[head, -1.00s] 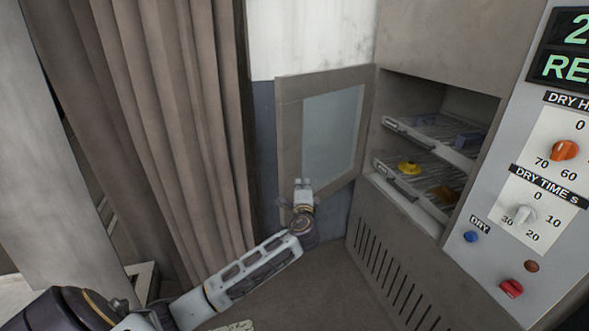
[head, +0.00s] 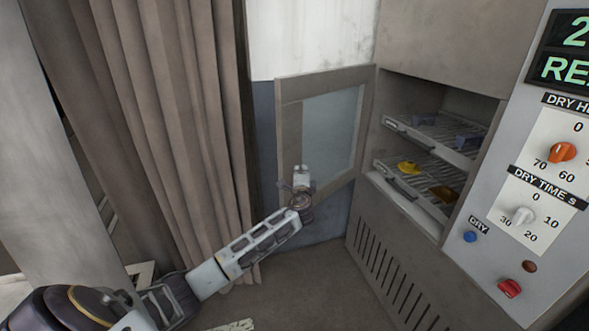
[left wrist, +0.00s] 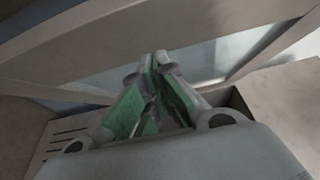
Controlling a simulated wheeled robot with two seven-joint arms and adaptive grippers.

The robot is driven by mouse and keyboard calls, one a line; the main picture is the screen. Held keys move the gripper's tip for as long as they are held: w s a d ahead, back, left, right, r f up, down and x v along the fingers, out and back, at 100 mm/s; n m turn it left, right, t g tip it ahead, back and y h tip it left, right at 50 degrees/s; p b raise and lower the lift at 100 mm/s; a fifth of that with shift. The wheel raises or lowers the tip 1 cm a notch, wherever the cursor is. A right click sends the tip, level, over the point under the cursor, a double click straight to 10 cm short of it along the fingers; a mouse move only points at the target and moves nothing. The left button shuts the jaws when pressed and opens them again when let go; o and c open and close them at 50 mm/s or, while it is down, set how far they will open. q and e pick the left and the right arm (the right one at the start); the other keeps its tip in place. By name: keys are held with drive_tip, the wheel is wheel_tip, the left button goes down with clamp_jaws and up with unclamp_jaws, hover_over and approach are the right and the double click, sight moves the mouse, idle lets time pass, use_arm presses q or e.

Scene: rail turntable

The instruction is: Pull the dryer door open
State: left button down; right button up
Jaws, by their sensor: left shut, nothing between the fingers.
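The dryer door (head: 291,125) is a beige frame with a glass pane, swung wide open to the left of the dryer (head: 400,250) in the head view. My left gripper (head: 302,172) is in front of the door's lower left part. In the left wrist view the left gripper (left wrist: 158,62) is shut and empty, with the door frame (left wrist: 190,40) close beyond its fingertips. I cannot tell whether they touch. The door's handle does not show clearly. My right gripper is not in view.
A control panel (head: 540,200) with knobs and buttons stands at the right. A brown curtain (head: 170,120) hangs at the left. Floor shows below the door.

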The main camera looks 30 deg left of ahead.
sight(293, 162)
use_arm(q)
drive_tip(key=a, duration=0.3)
drive_tip(key=shift+w+a, duration=0.1)
drive_tip(key=shift+w, duration=0.2)
drive_tip(key=shift+a, duration=0.1)
drive_tip(key=shift+w+a, duration=0.2)
drive_tip(key=shift+a, duration=0.3)
drive_tip(key=w+a+b, duration=0.2)
drive_tip(key=a, duration=0.5)
drive_tip(key=w+a+b, duration=0.2)
drive_tip(key=a, duration=0.6)
drive_tip(key=shift+w, duration=0.4)
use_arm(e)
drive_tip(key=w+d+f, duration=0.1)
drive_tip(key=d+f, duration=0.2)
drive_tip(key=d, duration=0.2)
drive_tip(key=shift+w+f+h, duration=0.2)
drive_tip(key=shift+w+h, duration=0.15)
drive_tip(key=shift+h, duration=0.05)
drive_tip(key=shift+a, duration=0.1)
